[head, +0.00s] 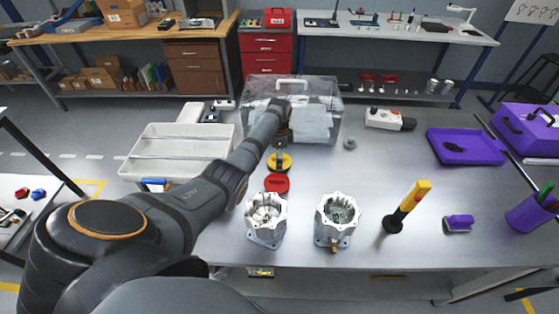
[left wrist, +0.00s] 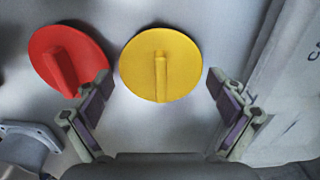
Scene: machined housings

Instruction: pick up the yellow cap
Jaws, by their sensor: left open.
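The yellow cap (left wrist: 161,80) is a round disc with a raised bar grip across its top. In the left wrist view it lies on the grey table between and just beyond the fingertips of my left gripper (left wrist: 160,88), which is open and empty. In the head view the yellow cap (head: 279,163) is partly covered by my left gripper (head: 280,150) above it. A red cap (left wrist: 68,60) of the same shape lies close beside it, by the left finger; it also shows in the head view (head: 277,184). My right gripper is not in view.
Two machined housings (head: 266,218) (head: 338,219) stand in front of the caps. A clear case (head: 320,92) is behind, and a white tray (head: 150,165) is at the left. The table's middle right is mostly clear.

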